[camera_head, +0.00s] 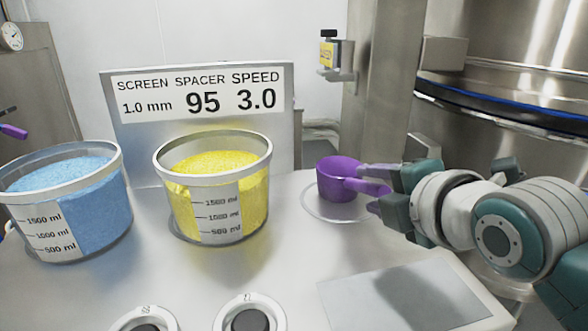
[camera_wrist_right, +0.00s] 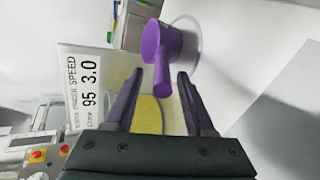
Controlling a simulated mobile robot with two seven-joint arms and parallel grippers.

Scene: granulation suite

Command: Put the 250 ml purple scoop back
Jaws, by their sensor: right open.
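The purple scoop (camera_head: 336,180) stands upright on a pale round ring (camera_head: 318,215) on the metal worktop, its handle pointing right towards my right gripper. My right gripper (camera_head: 369,189) is open, with its fingertips around the outer part of the handle. In the right wrist view the scoop (camera_wrist_right: 155,45) lies ahead, and the handle end shows between the open fingers (camera_wrist_right: 160,72). I cannot tell whether the fingers touch it. The scoop's volume marking is not readable.
A tub of yellow granules (camera_head: 222,200) stands left of the scoop, and a tub of blue granules (camera_head: 95,215) farther left. A sign (camera_head: 200,95) reads 1.0 mm, 95, 3.0. A grey panel (camera_head: 400,295) and two round knobs lie in front. A steel vessel (camera_head: 510,100) stands right.

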